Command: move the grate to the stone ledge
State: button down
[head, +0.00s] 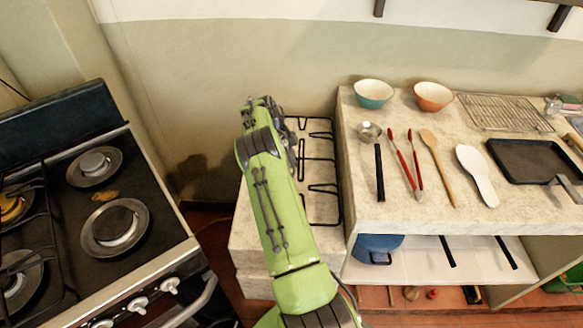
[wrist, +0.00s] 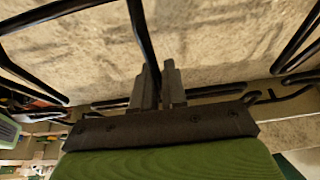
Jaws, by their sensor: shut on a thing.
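The grate, a black wire frame with inward prongs (head: 324,187), lies over the stone ledge (head: 243,236) between the stove and the counter in the head view. My arm covers its left part. In the wrist view, my gripper (wrist: 159,88) is shut on one bar of the grate (wrist: 144,38). Pale stone (wrist: 215,40) shows close beneath the bars. I cannot tell whether the grate touches the stone or hangs slightly above it. My fingers are hidden behind the arm in the head view.
The black stove (head: 152,190) stands left, its right burners bare. The higher stone counter (head: 400,205) borders the ledge on the right, holding a teal bowl (head: 373,97), an orange bowl (head: 433,99), several utensils, a wire rack (head: 500,112) and a black tray (head: 530,160). The wall is behind.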

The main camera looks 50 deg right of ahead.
notch_tip(320, 180, down, 3)
jog(key=shift+r, duration=0.1)
jog(key=c, duration=1.2)
grip_release()
jog(key=shift+o, duration=0.2)
